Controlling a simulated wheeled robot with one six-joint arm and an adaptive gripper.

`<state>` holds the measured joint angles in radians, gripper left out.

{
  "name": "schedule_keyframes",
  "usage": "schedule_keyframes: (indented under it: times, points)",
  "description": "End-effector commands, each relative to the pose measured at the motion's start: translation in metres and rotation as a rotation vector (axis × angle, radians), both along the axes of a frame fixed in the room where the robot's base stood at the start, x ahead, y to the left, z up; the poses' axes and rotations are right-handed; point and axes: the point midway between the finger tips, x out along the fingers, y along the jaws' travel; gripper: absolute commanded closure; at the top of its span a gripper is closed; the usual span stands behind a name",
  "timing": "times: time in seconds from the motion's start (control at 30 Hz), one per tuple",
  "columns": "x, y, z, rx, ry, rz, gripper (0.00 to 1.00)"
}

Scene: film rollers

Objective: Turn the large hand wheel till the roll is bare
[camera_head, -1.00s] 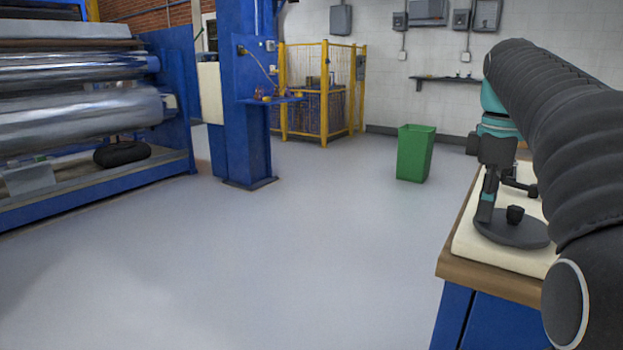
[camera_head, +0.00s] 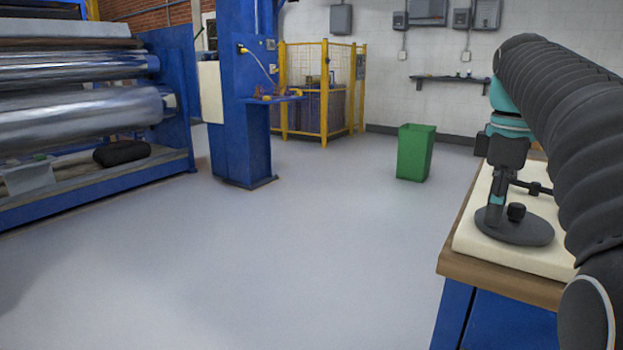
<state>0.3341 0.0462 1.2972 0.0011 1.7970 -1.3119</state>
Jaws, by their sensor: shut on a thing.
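A dark grey disc with a raised black hub, which looks like the large hand wheel (camera_head: 535,231), lies flat on a cream slab at the right. My gripper (camera_head: 497,203) points down over its left far part and is shut there, apparently on an upright grip of the wheel; the fingers hide what is held. A smaller dark bar with a knob (camera_head: 535,188) shows behind the wheel. At the left, a machine holds several shiny silver rollers (camera_head: 75,118). I cannot tell which is the roll or whether film covers it.
The cream slab (camera_head: 475,240) lies on a wood-topped bench (camera_head: 490,283) with a blue base. My arm fills the right edge. A green bin (camera_head: 415,152), a blue column (camera_head: 235,100) and a yellow cage (camera_head: 325,90) stand farther back. The grey floor between is clear.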

Motion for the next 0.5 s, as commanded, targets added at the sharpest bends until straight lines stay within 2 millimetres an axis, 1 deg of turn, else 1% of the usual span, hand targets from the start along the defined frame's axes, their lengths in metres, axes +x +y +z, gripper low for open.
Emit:
schedule_keyframes:
  times: [0.23, 0.5]
  points:
    - [-0.017, -0.009, 0.001, -0.002, 0.003, -0.005, 0.94]
    - [-0.018, -0.009, 0.002, -0.002, 0.000, -0.002, 0.94]
